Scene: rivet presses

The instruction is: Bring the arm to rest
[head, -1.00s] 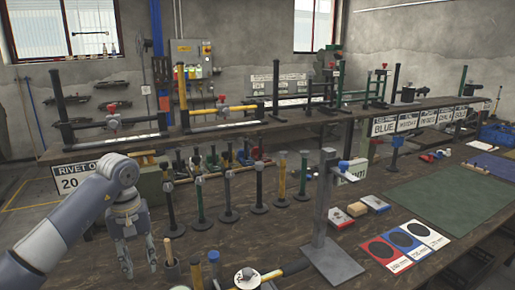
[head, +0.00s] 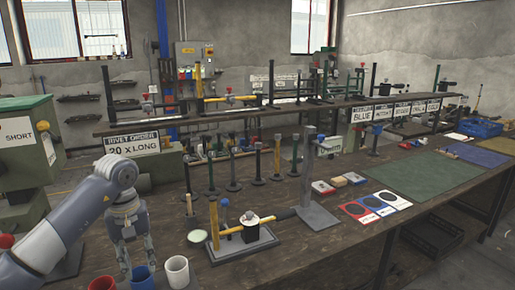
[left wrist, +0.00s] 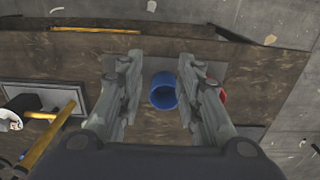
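My left arm comes in from the left in the head view, and its gripper (head: 137,238) points down above the workbench (head: 330,240). My right gripper is in neither view.
A black-based press with a yellow handle (head: 243,244) stands right of the cups. A grey stand (head: 309,190) and several upright posts are behind it. A green machine marked SHORT (head: 27,145) is at the left. The green mat (head: 425,177) is clear.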

